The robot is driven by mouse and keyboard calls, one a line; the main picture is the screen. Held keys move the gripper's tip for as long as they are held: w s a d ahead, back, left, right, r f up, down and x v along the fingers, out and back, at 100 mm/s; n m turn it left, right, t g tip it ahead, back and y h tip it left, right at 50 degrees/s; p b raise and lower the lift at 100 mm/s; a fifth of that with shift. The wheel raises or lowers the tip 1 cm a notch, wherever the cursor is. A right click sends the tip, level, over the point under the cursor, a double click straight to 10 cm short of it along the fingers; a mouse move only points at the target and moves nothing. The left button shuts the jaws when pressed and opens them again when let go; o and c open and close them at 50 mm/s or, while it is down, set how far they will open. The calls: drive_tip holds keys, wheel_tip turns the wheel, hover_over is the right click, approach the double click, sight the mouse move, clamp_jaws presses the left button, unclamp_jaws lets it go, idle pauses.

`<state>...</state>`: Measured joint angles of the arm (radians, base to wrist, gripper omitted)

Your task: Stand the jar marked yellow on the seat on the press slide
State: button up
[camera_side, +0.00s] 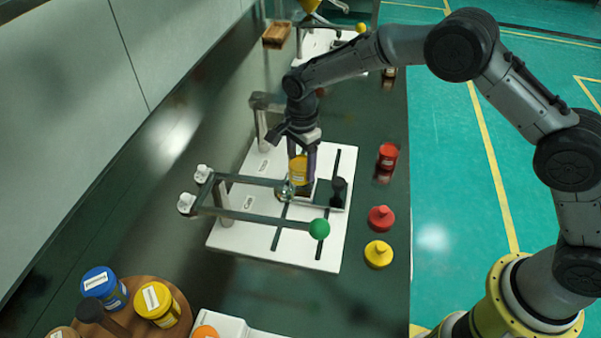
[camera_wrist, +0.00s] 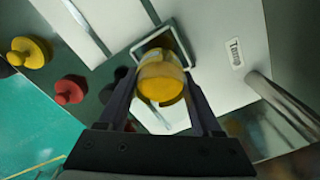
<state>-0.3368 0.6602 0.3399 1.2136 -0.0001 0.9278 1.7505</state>
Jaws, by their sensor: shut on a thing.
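A yellow jar (camera_side: 299,168) is held upright or nearly so between the fingers of my gripper (camera_side: 302,160), over the white press base. My gripper is shut on it; in the wrist view the jar (camera_wrist: 162,82) sits between the two dark fingers. A square, grey-rimmed seat (camera_wrist: 178,30) shows just beyond the jar's far end. In the side view the slide's pale plate (camera_side: 322,201) shows beside the jar's base. The jar and fingers hide part of the seat. I cannot tell whether the jar touches it. Its marking cannot be read.
The press frame's bars with a green ball (camera_side: 319,229) lie in front of the jar. A dark knob (camera_side: 338,188) stands right of it. A red jar (camera_side: 388,156), red weight (camera_side: 381,218) and yellow weight (camera_side: 378,254) line the right. A wooden turntable (camera_side: 183,318) holds several jars.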

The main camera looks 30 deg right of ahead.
sight(301, 174)
drive_tip(key=shift+w+f, duration=0.1)
drive_tip(key=shift+f, duration=1.55)
drive_tip(key=shift+f, duration=0.1)
drive_tip(key=o, duration=1.4)
drive_tip(key=shift+f, duration=0.1)
drive_tip(key=shift+c, duration=0.2)
